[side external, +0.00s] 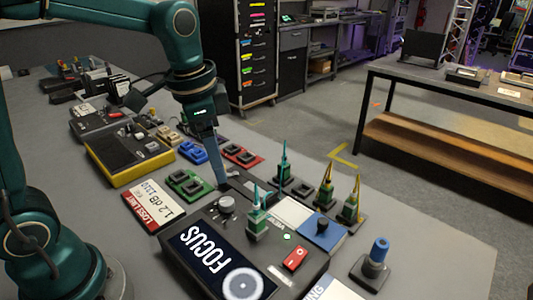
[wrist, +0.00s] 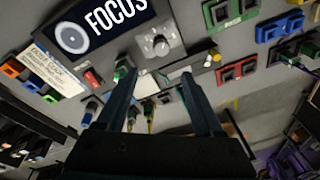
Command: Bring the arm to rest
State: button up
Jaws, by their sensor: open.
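My gripper (side external: 222,170) hangs from my green arm above the bench, just behind the dark device with the FOCUS screen (side external: 205,247). In the wrist view my gripper (wrist: 160,76) shows two dark fingers spread apart with nothing between them. The grey knob (side external: 226,204) of the FOCUS device stands near the fingers in the side view. Whether the fingertips touch anything below cannot be told.
Green (side external: 184,183), blue (side external: 192,152) and red (side external: 243,155) socket blocks lie behind the device. Upright green connectors (side external: 325,188) and a blue-capped plug (side external: 376,262) stand to the right. A yellow-edged box (side external: 128,155) sits left.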

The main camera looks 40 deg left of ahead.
jog(key=s+d+n+t, duration=0.1)
jog(key=s+n+t, duration=0.2)
jog(key=s+n, duration=0.3)
jog(key=s, duration=0.5)
jog(key=shift+d+r+t, duration=0.15)
jog(key=shift+r+t, duration=0.1)
jog(key=shift+t, duration=0.05)
jog(key=shift+s, duration=0.1)
